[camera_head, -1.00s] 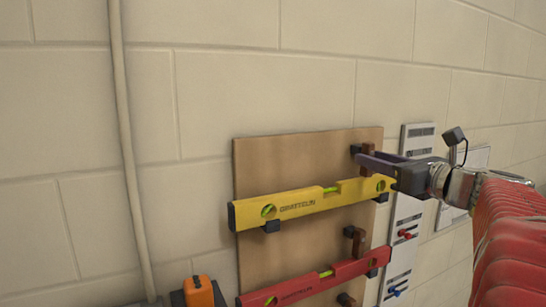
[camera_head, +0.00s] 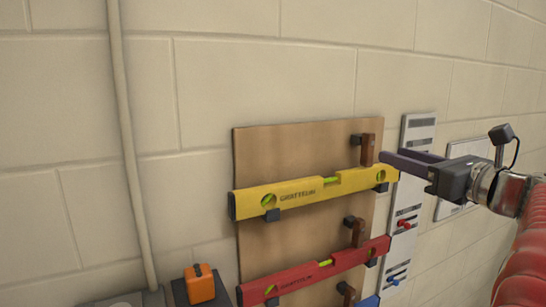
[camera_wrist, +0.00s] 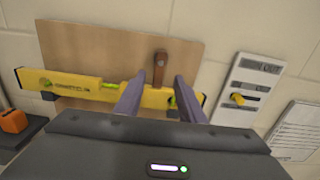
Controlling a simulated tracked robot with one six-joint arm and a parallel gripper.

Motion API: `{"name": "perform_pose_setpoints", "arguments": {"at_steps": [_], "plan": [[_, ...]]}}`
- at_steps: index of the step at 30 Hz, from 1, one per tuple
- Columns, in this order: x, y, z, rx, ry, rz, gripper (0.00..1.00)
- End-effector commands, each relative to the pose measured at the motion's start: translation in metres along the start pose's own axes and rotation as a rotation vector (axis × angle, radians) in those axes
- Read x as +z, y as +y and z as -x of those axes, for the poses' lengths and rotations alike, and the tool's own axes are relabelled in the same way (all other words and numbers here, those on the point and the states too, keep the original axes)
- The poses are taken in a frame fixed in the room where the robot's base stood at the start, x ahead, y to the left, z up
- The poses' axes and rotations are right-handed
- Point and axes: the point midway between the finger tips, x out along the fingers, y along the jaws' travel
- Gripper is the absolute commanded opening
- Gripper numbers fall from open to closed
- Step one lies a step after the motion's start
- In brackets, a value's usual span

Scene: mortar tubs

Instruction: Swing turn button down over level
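The yellow level (camera_head: 300,193) lies nearly horizontal on the wooden board (camera_head: 290,150), held on black brackets. A brown wooden turn button (camera_head: 367,149) stands above its right part, upright; it also shows upright in the wrist view (camera_wrist: 159,70). Its lower end comes to about the level's top edge; I cannot tell whether it overlaps the level's face. My gripper (camera_head: 392,156) is right of the button, apart from it, off the board. In the wrist view its two purple fingers (camera_wrist: 159,77) are spread with nothing held, and they hide part of the level.
A red level (camera_head: 315,272) with its own brown button (camera_head: 358,233) sits below. A white panel with a red lever (camera_head: 406,223) and a blue lever (camera_head: 396,280) is to the right. An orange item (camera_head: 200,283) is at lower left. The wall above is clear.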

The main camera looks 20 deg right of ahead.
Motion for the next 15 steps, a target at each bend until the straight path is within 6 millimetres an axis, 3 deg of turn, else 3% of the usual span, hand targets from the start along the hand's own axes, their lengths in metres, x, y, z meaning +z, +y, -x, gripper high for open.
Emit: {"name": "perform_pose_setpoints", "arguments": {"at_steps": [15], "plan": [[-0.001, 0.000, 0.058, -0.002, 0.000, 0.001, 0.36]]}}
